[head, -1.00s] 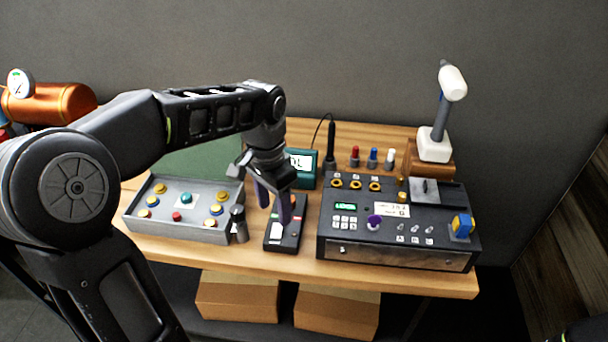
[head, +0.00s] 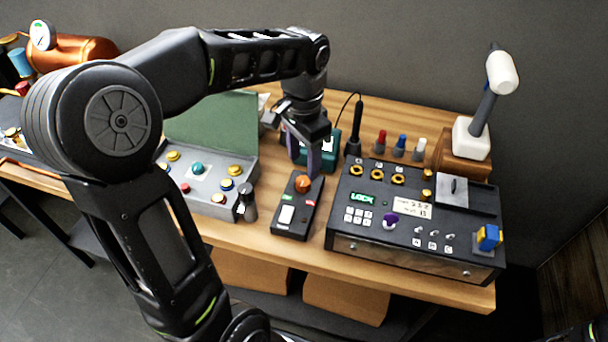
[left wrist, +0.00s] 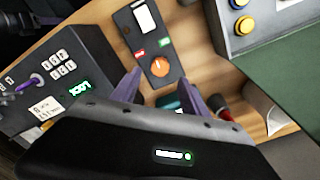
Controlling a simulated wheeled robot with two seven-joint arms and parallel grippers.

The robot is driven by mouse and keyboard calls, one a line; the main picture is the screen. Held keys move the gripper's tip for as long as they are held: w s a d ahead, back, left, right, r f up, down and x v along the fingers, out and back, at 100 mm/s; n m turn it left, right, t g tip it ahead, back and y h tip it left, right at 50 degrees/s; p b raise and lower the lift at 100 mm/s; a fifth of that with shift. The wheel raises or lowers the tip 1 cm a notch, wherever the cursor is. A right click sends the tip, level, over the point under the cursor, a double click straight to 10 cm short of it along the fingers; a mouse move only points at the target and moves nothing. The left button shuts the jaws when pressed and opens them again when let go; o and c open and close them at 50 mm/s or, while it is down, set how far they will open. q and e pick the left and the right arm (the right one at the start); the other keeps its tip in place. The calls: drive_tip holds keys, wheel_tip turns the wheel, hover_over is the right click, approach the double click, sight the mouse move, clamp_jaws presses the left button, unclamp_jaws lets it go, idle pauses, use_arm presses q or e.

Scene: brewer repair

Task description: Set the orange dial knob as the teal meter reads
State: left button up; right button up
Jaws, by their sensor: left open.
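The orange dial knob (head: 303,184) is on a small black box (head: 294,222) with a white panel, lying on the table. In the left wrist view the knob (left wrist: 160,68) shows a pale pointer mark, close ahead of the fingertips. My left gripper (head: 315,165) is open and empty, its purple fingers just behind and above the knob, apart from it. It also shows in the left wrist view (left wrist: 160,88). The teal meter (head: 331,142) stands behind my left gripper, which hides most of it; its reading cannot be made out. My right gripper is not in view.
Right of the box is a black console (head: 405,236) with a green display, purple knob and toggles. Left is an open grey case (head: 205,201) of coloured buttons, with a dark cylinder (head: 247,202) at its corner. A black probe (head: 353,141) and colored plugs stand behind.

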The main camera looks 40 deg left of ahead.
sight(304, 181)
use_arm(q)
wheel_tip(304, 181, down, 6)
drive_tip(key=shift+f+p, duration=0.1)
drive_tip(key=shift+p, duration=0.2)
drive_tip(key=shift+c, duration=0.2)
clamp_jaws()
idle(0.3)
